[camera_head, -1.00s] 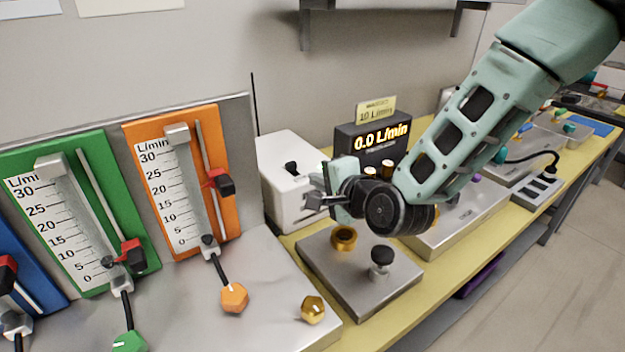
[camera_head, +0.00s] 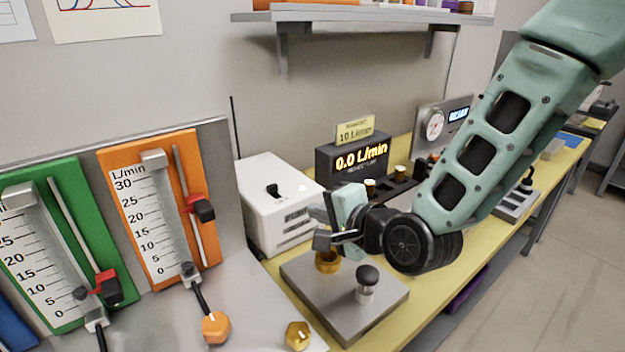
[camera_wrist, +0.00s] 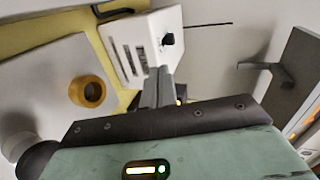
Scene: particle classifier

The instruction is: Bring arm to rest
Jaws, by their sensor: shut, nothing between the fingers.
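My gripper (camera_head: 326,239) is at the end of my green arm, which reaches in from the upper right in the head view. It is shut and empty, in front of the white box (camera_head: 268,208) and above the metal plate (camera_head: 318,306). In the head view the gripper partly overlaps the brass ring (camera_head: 327,263) on that plate. In the wrist view the shut fingers (camera_wrist: 158,88) point toward the white box (camera_wrist: 140,45), and the brass ring (camera_wrist: 87,91) lies to their left, apart from them.
A black-knobbed post (camera_head: 367,285) stands on the plate. A display (camera_head: 350,158) reading 0.0 L/min is behind the gripper. Orange (camera_head: 150,215) and green (camera_head: 45,260) flowmeter panels stand left. A shelf (camera_head: 360,17) hangs above. Floor at right is clear.

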